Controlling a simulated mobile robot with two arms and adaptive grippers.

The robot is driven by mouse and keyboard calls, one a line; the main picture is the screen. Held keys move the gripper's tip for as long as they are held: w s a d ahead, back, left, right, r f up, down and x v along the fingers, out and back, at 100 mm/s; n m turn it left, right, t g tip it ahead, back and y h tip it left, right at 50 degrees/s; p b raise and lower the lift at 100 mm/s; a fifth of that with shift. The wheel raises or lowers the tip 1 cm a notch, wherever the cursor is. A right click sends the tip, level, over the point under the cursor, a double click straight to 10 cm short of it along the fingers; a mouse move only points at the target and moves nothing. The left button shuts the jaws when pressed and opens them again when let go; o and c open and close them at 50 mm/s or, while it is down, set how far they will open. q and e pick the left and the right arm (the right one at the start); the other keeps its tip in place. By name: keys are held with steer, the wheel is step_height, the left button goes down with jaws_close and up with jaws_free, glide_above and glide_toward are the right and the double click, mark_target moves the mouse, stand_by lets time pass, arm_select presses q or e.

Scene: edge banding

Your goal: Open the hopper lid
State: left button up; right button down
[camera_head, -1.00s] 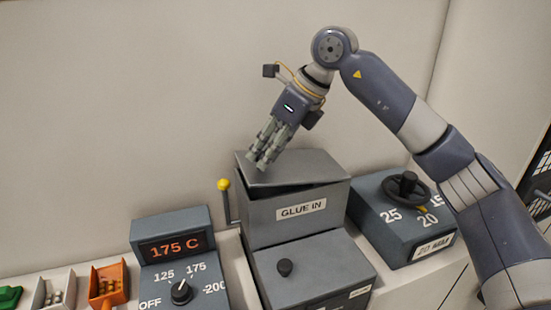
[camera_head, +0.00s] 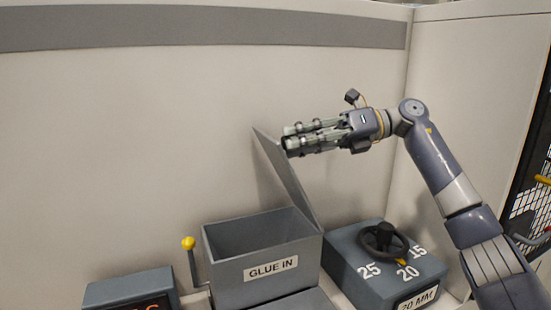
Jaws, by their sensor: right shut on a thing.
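The grey hopper (camera_head: 228,281), marked GLUE IN, has its top open and its inside shows dark and empty-looking. The hopper lid (camera_head: 288,182), a flat grey panel, stands steeply raised, leaning up and back from the hopper's right side. My right gripper (camera_head: 288,143) is at the lid's upper right edge, shut on it with the fingers pointing left. The exact contact is partly hidden by the fingers. My left gripper is not in view.
A lever with a yellow knob (camera_head: 188,243) stands left of the hopper. A grey dial box with a black handwheel (camera_head: 384,240) stands to the right. A display box (camera_head: 130,288) is cut off at lower left. A pale wall is behind.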

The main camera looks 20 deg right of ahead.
steer(key=d+f+m+t+y+b, duration=0.2)
steer(key=d+y+b, duration=0.4)
steer(key=d, duration=0.7)
steer(key=shift+w+d+m+t+y, duration=0.15)
steer(key=shift+w+m+t+y, duration=0.15)
steer(key=shift+t+y, duration=0.15)
steer(key=c, duration=1.3)
jaws_free()
step_height(320, 180, up, 10)
